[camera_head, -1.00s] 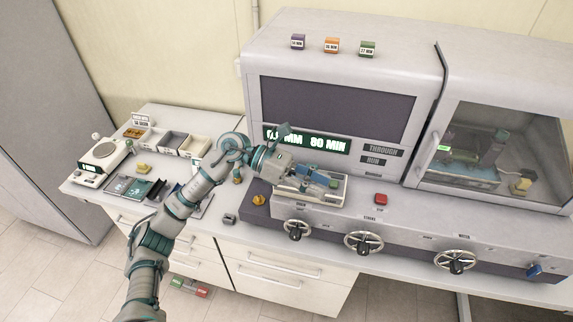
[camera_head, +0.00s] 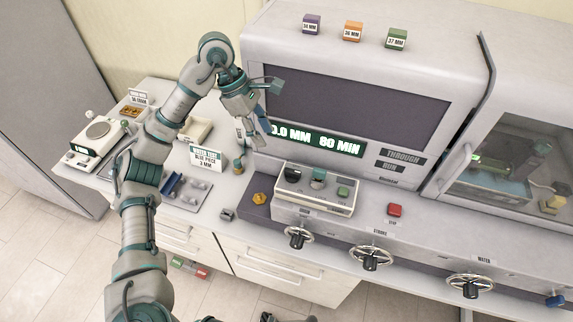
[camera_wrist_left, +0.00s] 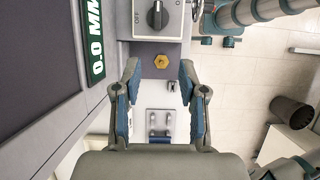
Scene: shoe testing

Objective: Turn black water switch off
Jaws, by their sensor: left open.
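A black rotary knob (camera_head: 292,174) sits on the left of a small white control box (camera_head: 318,208) on the machine's front ledge. In the left wrist view this knob (camera_wrist_left: 157,15) has an OFF label beside it. A wheel with a black hub (camera_head: 469,287) sits below a WATER label at the right of the ledge. My left gripper (camera_head: 254,136) is open and empty, raised behind and left of the box, in front of the display. Its spread fingers (camera_wrist_left: 156,95) show in the left wrist view. Dark tips at the head view's bottom edge may be my right gripper (camera_head: 287,319).
A yellow-brown hex knob (camera_head: 260,199) is left of the box, a red button (camera_head: 394,210) right of it. Two more handwheels (camera_head: 298,237) (camera_head: 370,257) line the ledge. A sign (camera_head: 206,159) and a blue-piece tray (camera_head: 184,190) stand left.

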